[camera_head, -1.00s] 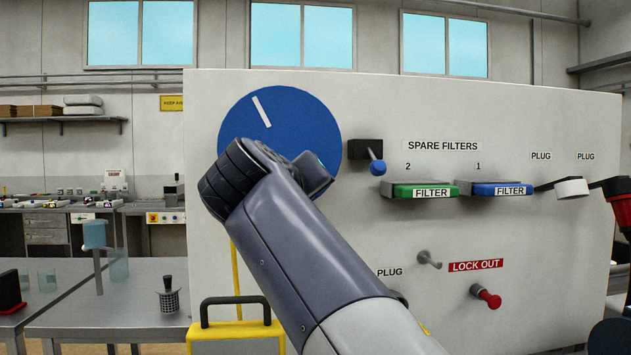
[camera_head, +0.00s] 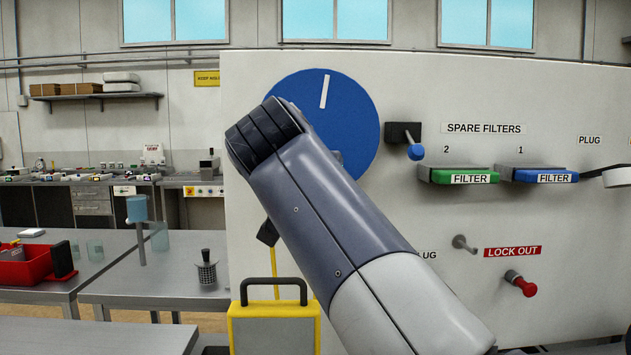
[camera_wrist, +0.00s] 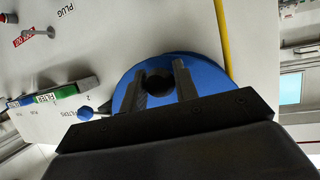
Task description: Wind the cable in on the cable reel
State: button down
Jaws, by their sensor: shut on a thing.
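The cable reel (camera_head: 354,104) is a large blue disc on the white panel, with a white stripe standing nearly upright near its top. My arm covers its lower left part. In the wrist view the reel (camera_wrist: 208,82) lies behind my gripper (camera_wrist: 161,76). The two fingers stand on either side of a dark round knob (camera_wrist: 157,84) on the reel's face, closed on it.
A blue-tipped lever (camera_head: 415,151) sits right of the reel, near the green filter (camera_head: 465,177) and blue filter (camera_head: 546,176). A red lock-out knob (camera_head: 524,286) sticks out below. A yellow-framed box (camera_head: 275,309) stands under the reel. Tables are at the left.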

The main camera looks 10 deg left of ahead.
jog(key=shift+f, duration=0.15)
jog(key=c, duration=1.4)
grip_release()
jog(key=shift+s, duration=0.1)
jog(key=v, duration=1)
jog(key=shift+s+r, duration=0.25)
jog(key=shift+o, duration=0.5)
